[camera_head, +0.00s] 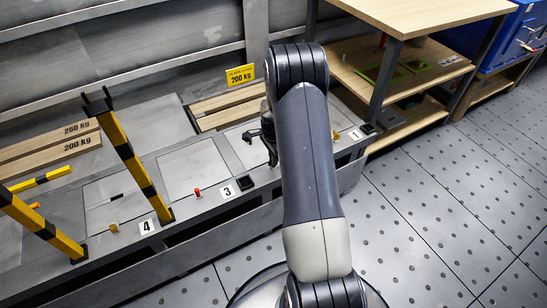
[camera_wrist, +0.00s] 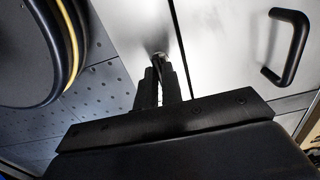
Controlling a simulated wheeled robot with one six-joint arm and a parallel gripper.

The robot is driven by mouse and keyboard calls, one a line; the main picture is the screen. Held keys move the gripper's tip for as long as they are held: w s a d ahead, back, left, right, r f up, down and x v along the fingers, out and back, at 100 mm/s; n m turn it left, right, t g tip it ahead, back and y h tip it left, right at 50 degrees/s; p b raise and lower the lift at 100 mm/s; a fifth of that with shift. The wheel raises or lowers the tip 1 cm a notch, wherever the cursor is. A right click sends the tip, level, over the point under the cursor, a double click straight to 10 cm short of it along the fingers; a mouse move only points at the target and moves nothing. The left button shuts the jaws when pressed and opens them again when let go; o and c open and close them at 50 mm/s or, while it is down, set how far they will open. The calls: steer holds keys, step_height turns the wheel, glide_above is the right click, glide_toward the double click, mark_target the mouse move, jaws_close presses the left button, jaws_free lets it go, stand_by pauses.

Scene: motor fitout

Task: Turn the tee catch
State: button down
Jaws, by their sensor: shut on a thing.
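My gripper (camera_wrist: 161,82) reaches up from the lower middle of the wrist view, its two dark fingers close together and shut on the tee catch. Only a small grey metal bit of the catch (camera_wrist: 160,56) shows at the fingertips, against a pale metal panel (camera_wrist: 225,50). Its crossbar is hidden by the fingers, so I cannot tell which way it is turned. In the head view my gripper (camera_head: 268,146) is low over the grey bench top, partly behind my arm. The catch is hidden there.
A black bar handle (camera_wrist: 288,46) stands on the panel right of my gripper. In the head view, a red knob (camera_head: 197,192) and yellow-black posts (camera_head: 134,162) stand to the left. A wooden shelf unit (camera_head: 410,75) stands right. The perforated floor (camera_head: 430,205) is clear.

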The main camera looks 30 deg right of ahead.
steer(key=c, duration=1.6)
jaws_free()
steer(key=shift+o, duration=0.2)
step_height(320, 180, up, 11)
steer(key=p, duration=0.3)
steer(key=shift+f, duration=0.15)
step_height(320, 180, down, 11)
steer(key=b, duration=0.3)
